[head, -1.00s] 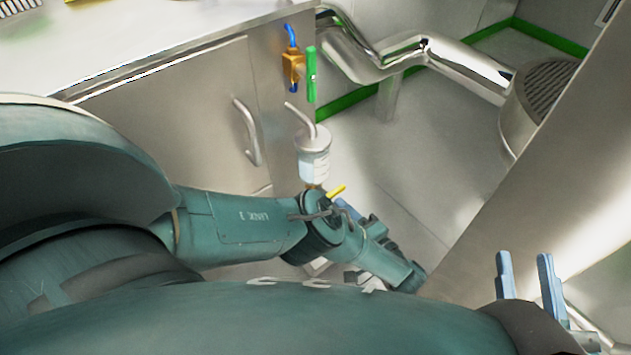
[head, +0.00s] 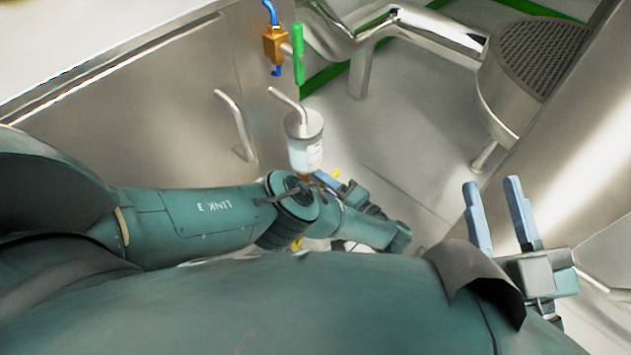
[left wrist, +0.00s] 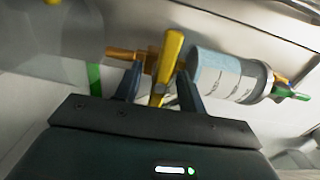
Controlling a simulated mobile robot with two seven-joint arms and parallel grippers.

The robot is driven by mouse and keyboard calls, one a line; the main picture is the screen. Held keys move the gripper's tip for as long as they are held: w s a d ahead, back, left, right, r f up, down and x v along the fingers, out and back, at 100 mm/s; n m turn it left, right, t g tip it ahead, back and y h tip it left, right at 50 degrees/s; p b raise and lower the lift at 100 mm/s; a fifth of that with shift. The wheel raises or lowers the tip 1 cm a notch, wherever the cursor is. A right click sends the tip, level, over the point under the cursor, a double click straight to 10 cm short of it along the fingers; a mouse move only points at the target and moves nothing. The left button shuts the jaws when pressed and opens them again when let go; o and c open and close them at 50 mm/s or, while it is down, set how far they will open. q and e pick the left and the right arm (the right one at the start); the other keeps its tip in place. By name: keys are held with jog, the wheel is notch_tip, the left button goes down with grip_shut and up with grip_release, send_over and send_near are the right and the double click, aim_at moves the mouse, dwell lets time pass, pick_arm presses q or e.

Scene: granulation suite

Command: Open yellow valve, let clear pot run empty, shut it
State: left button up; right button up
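The clear pot (head: 305,150) has a metal lid with a bent pipe and a pale, labelled body; I cannot tell its liquid level. It also shows in the left wrist view (left wrist: 228,76), lying sideways in the picture. The yellow valve (head: 334,174) sits below its outlet. In the left wrist view its yellow lever (left wrist: 169,62) appears crosswise to the brass outlet. My left gripper (left wrist: 158,88) is open, with one finger on each side of the lever and gaps showing. In the head view my arm partly hides it. My right gripper (head: 497,200) is open and empty.
A brass valve with a green handle (head: 297,54) and blue hose is on the cabinet's side above the pot. The steel cabinet (head: 140,120) with a bar handle stands at left. A shiny pipe (head: 430,28) and round perforated vessel (head: 537,58) stand at right. Floor between is clear.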

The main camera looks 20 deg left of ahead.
pick_arm(q)
jog(key=shift+c, duration=0.2)
pick_arm(e)
jog(key=shift+w, duration=0.1)
pick_arm(q)
grip_shut()
